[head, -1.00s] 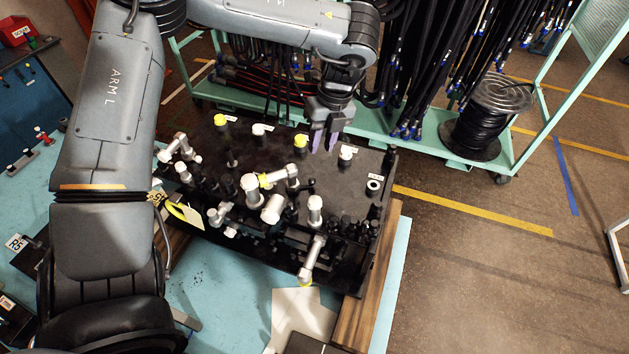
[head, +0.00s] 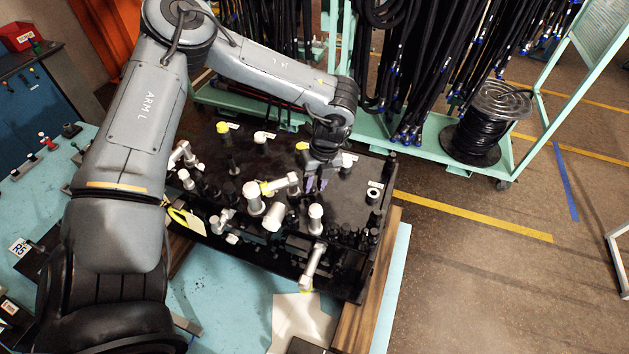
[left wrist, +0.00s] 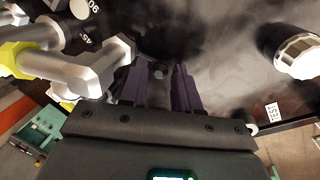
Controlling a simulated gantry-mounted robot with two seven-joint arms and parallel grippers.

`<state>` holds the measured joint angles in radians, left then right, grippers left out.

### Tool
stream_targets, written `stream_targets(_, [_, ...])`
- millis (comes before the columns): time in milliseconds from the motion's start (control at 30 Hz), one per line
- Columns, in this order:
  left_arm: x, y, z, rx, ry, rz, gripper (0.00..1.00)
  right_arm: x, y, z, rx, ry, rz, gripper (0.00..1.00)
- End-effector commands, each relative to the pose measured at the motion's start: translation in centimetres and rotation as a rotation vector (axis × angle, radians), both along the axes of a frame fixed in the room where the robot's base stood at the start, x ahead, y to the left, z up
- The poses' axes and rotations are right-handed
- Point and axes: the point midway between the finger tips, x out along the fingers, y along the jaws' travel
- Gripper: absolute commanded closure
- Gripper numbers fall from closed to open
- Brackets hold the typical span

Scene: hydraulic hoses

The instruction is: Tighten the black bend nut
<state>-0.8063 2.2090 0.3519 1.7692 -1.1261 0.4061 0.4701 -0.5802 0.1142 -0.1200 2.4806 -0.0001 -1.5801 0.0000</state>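A black block (head: 350,180) on the bench carries several silver and black fittings. A silver bend with a yellow nut (head: 281,184) stands near its middle. I cannot single out the black bend nut; dark fittings crowd that area. My left gripper (head: 316,185) is low over the block, just right of this bend, its purple fingers apart with nothing clearly between them. In the left wrist view the fingers (left wrist: 158,90) point at a dark, blurred round shape (left wrist: 168,38). A silver elbow (left wrist: 95,68) is close on their left. My right gripper is not in view.
A silver upright fitting (head: 316,217) and a silver bend with a yellow end (head: 312,266) stand at the block's front right. A white ring-topped fitting (head: 373,195) is at its right. A teal hose rack (head: 440,152) stands behind. Floor to the right is open.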

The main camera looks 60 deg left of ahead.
Motion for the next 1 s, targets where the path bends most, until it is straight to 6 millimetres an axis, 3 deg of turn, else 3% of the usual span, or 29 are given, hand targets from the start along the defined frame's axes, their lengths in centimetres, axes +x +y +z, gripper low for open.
stream_targets(333, [0.0, 0.0, -0.3, -0.001, -0.001, 0.000, 0.70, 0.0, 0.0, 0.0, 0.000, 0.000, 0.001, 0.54])
stream_targets(533, [0.0, 0.0, -0.2, -0.001, 0.000, 0.000, 1.00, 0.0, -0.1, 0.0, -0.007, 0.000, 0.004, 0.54])
stream_targets(767, [0.0, -0.1, -0.3, -0.001, -0.001, -0.009, 1.00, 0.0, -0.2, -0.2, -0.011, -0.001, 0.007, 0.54])
stream_targets(1000, [-0.2, -0.5, -0.6, 0.000, -0.001, -0.091, 1.00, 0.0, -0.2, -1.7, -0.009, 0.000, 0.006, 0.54])
